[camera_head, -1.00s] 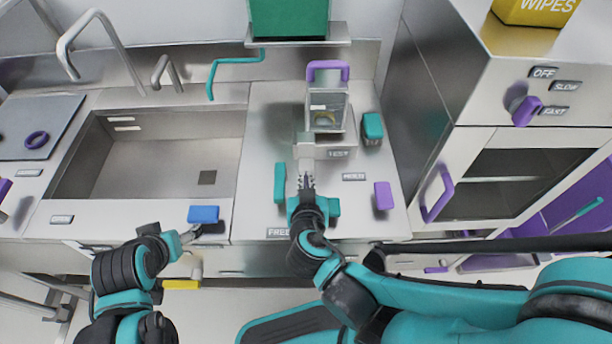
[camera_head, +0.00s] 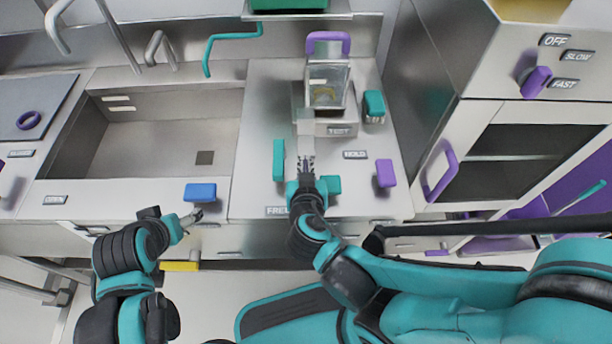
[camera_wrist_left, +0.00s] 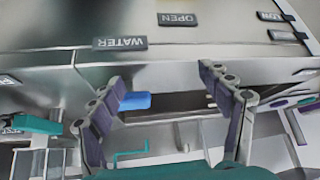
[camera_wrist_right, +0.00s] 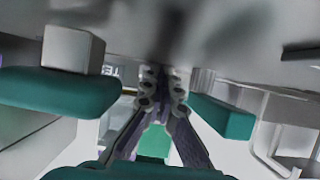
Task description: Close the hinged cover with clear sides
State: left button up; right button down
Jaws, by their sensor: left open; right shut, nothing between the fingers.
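The cover with clear sides (camera_head: 328,86) stands on the grey box labelled TEST (camera_head: 345,122) in the head view. A purple handle (camera_head: 328,42) shows at its top, and something curved is visible behind the clear wall. I cannot tell how far it is tilted. My right gripper (camera_head: 307,163) is shut and empty, in front of a narrow grey block (camera_head: 306,130) at the box's front. Whether it touches the block is unclear. In the right wrist view its fingers (camera_wrist_right: 163,75) are together. My left gripper (camera_head: 193,214) is open and empty near the counter front, also in its wrist view (camera_wrist_left: 163,80).
A teal bar (camera_head: 279,160) is left of my right gripper; a purple block (camera_head: 385,173) and a teal knob (camera_head: 374,104) are right of it. A blue handle (camera_head: 200,192) is by my left gripper. The sink (camera_head: 150,140) is left, a cabinet (camera_head: 520,150) right.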

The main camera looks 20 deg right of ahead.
jog(key=shift+v, duration=6)
jog(key=shift+f, duration=0.1)
